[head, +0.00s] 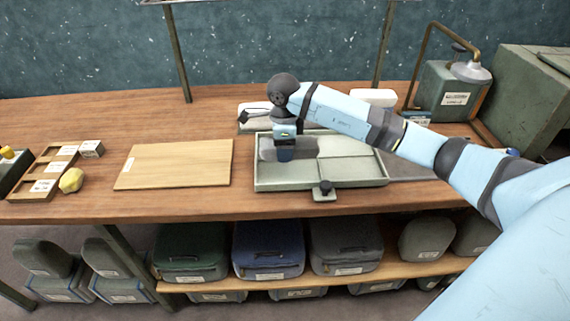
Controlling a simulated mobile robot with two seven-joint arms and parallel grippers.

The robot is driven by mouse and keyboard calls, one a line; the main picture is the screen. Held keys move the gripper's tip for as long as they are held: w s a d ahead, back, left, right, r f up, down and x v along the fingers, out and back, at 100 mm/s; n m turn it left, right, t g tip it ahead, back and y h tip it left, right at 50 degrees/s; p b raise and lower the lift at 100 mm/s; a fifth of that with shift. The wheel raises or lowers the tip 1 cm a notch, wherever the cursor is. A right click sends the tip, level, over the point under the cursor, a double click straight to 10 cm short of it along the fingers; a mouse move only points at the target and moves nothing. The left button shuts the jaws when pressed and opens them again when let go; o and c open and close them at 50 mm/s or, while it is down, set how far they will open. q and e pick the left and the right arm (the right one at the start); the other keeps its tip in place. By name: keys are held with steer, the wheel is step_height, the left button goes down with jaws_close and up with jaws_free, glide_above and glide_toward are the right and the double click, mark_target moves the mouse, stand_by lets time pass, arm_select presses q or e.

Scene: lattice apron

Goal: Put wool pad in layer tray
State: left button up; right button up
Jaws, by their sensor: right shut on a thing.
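The layer tray (335,183) is a pale grey-green tray with low walls and dividers, near the front edge of the wooden table. My right gripper (286,155) points down over the tray's back left compartment, low between its walls. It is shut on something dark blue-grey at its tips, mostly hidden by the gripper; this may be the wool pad. A darker grey patch shows around the tips in that compartment, and I cannot tell whether it is pad or shadow. My left gripper is not in view.
A bare wooden board (175,165) lies left of the tray. A yellow lump (71,180) sits beside a divided wooden box (45,172) at far left. A green dispenser (450,92) and large green case (535,95) stand at right. Bags fill the lower shelf.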

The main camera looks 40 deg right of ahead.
mark_target(284, 173)
step_height(284, 173, down, 4)
steer(key=shift+r, duration=0.2)
step_height(284, 173, down, 4)
steer(key=shift+r, duration=0.2)
steer(key=shift+f, duration=0.1)
steer(key=o, duration=0.9)
